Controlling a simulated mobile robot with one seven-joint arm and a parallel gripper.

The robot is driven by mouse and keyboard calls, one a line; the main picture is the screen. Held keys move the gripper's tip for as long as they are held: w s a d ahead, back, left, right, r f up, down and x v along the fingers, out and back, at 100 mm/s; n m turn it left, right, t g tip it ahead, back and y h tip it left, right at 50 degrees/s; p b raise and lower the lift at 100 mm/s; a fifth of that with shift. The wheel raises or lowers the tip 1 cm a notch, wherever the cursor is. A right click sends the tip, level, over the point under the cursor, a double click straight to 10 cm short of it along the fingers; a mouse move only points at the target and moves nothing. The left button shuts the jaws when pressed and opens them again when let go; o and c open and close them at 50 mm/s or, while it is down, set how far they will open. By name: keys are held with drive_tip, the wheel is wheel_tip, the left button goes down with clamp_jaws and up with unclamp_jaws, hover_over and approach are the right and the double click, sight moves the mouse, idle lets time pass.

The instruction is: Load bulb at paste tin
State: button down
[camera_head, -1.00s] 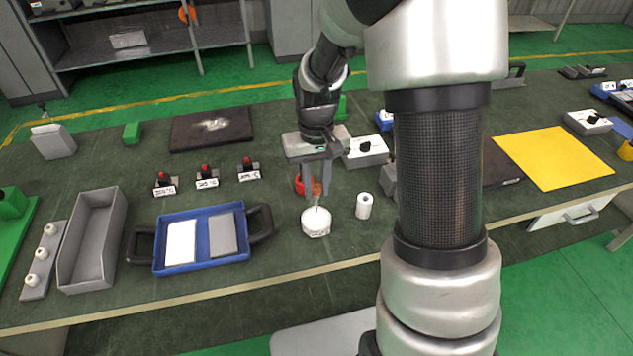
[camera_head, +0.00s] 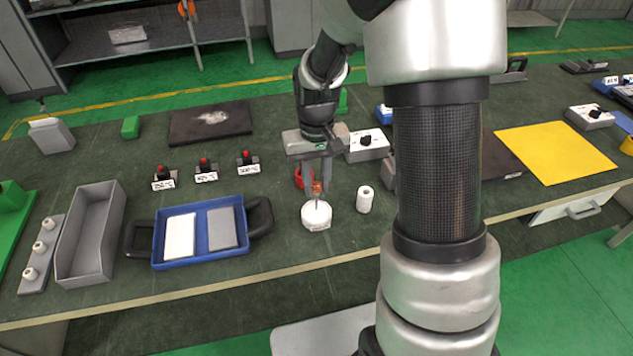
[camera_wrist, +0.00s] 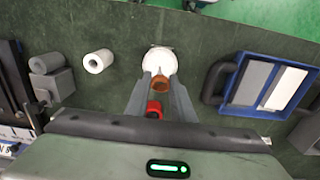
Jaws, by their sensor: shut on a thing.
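The paste tin (camera_head: 316,218) is a low, round white tin on the table, near the front edge. It also shows in the wrist view (camera_wrist: 158,60), at the far end of my fingers. My gripper (camera_head: 316,198) points down right over the tin.
A white roll (camera_head: 364,199) stands just right of the tin. A blue tray (camera_head: 160,235) with two pads and black handles lies left. A long grey bin (camera_head: 119,235) is farther left. Bare table separates tray and tin.

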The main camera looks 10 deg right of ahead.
drive_tip(key=shift+f+b, duration=0.45)
drive_tip(key=shift+f, duration=0.25)
idle(1.2)
drive_tip(key=shift+r, duration=0.1)
drive_tip(key=shift+r+p, duration=2.6)
drive_tip(key=shift+r, duration=0.9)
